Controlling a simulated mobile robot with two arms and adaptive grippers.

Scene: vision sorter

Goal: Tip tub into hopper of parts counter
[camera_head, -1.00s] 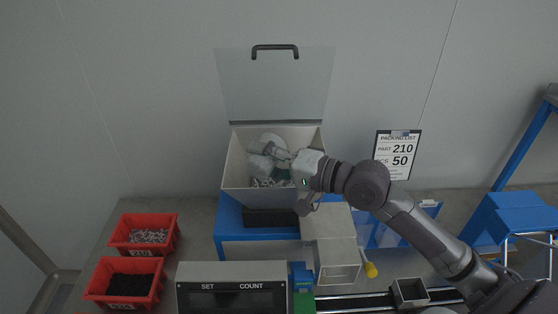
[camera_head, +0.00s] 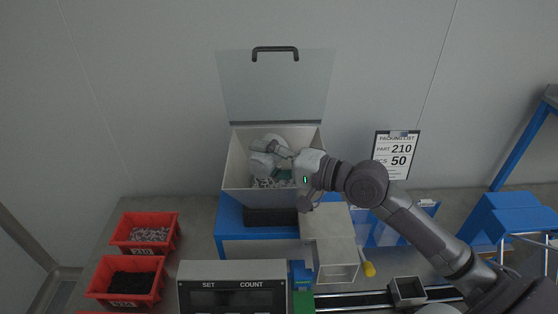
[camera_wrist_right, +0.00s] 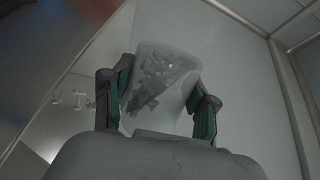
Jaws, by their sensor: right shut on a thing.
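The hopper (camera_head: 237,170) of the parts counter is an open light bin below a raised clear lid (camera_head: 275,90). Several pale parts (camera_head: 270,183) lie inside it. My right gripper (camera_head: 272,152) reaches into the hopper from the right and is shut on a whitish translucent tub (camera_head: 262,168), partly hidden by the fingers. In the right wrist view the tub (camera_wrist_right: 165,75) sits between both fingers of the gripper (camera_wrist_right: 163,88), with dark-looking parts showing through its wall. The tub looks tilted. My left gripper is not in view.
Red bins (camera_head: 147,229) of parts stand at left. The counter display (camera_head: 232,290) is in front. A square chute (camera_head: 335,250) and small box (camera_head: 407,290) on a rail stand at right. A packing list (camera_head: 397,155) reads part 210, 50 pcs.

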